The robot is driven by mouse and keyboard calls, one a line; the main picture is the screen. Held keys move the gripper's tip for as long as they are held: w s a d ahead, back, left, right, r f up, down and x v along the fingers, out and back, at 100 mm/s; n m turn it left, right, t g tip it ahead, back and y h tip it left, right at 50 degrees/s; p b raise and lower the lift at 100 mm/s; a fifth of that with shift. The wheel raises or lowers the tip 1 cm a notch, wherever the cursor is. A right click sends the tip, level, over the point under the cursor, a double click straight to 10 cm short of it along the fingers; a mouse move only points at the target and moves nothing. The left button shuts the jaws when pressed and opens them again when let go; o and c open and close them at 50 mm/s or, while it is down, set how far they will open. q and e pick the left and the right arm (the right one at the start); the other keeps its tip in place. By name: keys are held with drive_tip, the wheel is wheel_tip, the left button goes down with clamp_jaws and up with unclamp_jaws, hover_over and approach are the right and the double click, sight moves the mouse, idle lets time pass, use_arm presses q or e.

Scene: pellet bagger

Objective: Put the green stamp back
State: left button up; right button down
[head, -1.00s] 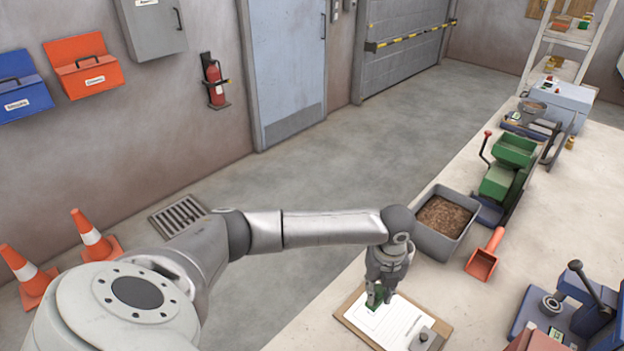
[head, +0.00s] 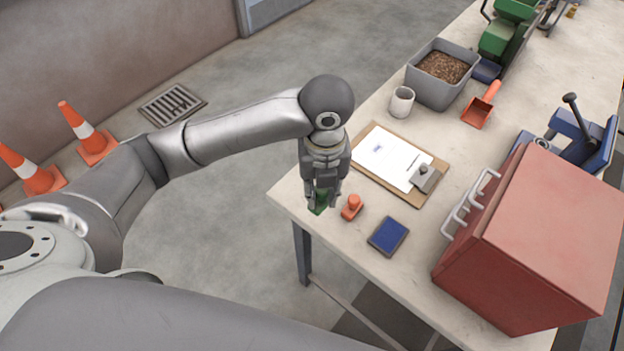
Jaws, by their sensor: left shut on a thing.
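The green stamp (head: 320,203) is between the fingers of my left gripper (head: 321,198), which is shut on it; the fingers hide much of it. It is at the near left corner of the bench, just left of an orange-red stamp (head: 352,207) that stands upright. I cannot tell whether the green stamp touches the bench top. A blue ink pad (head: 388,236) lies to the right of the orange-red stamp. A clipboard (head: 440,172) with white paper lies behind them, with a small mark on the paper. My right gripper is not in view.
A red cabinet (head: 545,230) with pale handles stands at the right of the bench. A white mug (head: 402,101), a grey bin of pellets (head: 430,88) and an orange scoop (head: 480,107) are farther back. The bench's left edge (head: 285,200) is close to my gripper.

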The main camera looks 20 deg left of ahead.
use_arm(q)
drive_tip(key=w+a+f, duration=0.1)
drive_tip(key=w+f, duration=0.1)
drive_tip(key=w, duration=0.1)
drive_tip(key=w+a+f+p, duration=0.1)
drive_tip(key=w+f, duration=0.2)
drive_tip(key=w+a+f+p, duration=0.1)
drive_tip(key=w+f, duration=0.1)
drive_tip(key=w, duration=0.1)
drive_tip(key=shift+w+a+f, duration=0.1)
drive_tip(key=shift+w+f, duration=0.15)
drive_tip(key=shift+w, duration=0.1)
drive_tip(key=shift+w+a+f, duration=0.15)
drive_tip(key=shift+w+f, duration=0.15)
drive_tip(key=shift+f, duration=0.1)
drive_tip(key=shift+w+f+p, duration=0.1)
drive_tip(key=shift+f+p, duration=0.25)
drive_tip(key=shift+p, duration=0.1)
wheel_tip(320, 180, down, 2)
drive_tip(key=shift+f+p, duration=0.1)
drive_tip(key=shift+p, duration=0.45)
drive_tip(key=shift+f, duration=0.25)
